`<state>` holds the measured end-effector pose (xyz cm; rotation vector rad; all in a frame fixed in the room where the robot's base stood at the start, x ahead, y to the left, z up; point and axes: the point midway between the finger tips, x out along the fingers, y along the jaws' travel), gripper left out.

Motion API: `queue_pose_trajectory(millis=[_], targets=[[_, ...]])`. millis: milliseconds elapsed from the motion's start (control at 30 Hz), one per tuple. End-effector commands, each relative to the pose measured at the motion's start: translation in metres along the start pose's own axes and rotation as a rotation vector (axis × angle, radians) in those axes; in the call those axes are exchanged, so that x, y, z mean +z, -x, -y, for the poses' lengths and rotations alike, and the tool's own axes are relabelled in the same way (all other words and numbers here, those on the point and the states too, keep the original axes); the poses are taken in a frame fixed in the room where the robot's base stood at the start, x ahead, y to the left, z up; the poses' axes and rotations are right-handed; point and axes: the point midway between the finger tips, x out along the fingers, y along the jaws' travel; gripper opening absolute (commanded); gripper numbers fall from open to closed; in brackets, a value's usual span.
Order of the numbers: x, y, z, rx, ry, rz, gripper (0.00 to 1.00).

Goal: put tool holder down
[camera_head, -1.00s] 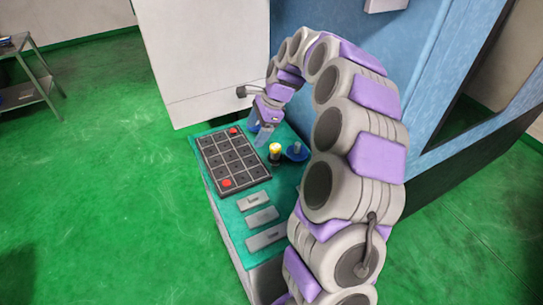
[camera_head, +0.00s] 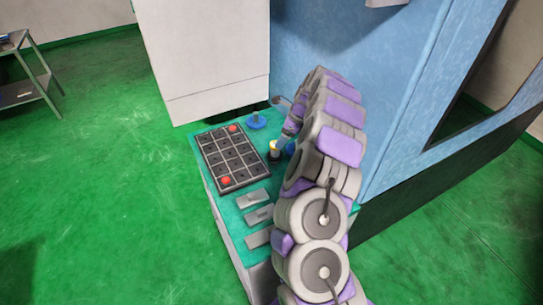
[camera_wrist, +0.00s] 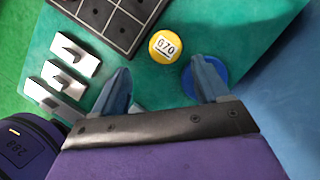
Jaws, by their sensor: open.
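The tool holder with a round yellow top and dark base (camera_head: 274,150) stands upright on the teal bench top, right of the black tray. In the wrist view its yellow top (camera_wrist: 166,44) reads "G70" or "670". My gripper (camera_wrist: 161,67) is open and empty there. Its two blue-grey fingers are spread, with the yellow top just beyond the fingertips, near the middle of the gap; I see no contact. In the head view my arm partly hides the fingers beside the holder.
The black compartment tray (camera_head: 230,157) has red pieces at two corners. Blue discs (camera_head: 257,121) stand nearby; one (camera_wrist: 217,86) is partly behind my right finger. Several grey blocks (camera_head: 257,215) lie at the front. A white cabinet (camera_head: 205,60) and blue machine (camera_head: 330,40) border the bench.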

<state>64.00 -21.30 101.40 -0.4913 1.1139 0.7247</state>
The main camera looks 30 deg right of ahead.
Motion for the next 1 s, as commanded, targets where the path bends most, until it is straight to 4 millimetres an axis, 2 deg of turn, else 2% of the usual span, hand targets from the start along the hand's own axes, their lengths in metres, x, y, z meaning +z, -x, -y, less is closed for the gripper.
queue_pose_trajectory(millis=[33, 200, 467, 700, 1000], targets=[[-0.004, -0.013, 0.001, 0.002, -0.004, 0.0, 0.75], [0.001, -0.04, -0.001, -0.002, -0.001, -0.002, 0.75], [0.011, -0.057, -0.007, -0.011, 0.004, -0.008, 0.75], [0.007, -0.091, 0.0, -0.005, -0.001, -0.003, 0.75], [0.007, -0.096, 0.001, -0.006, -0.002, 0.0, 0.75]])
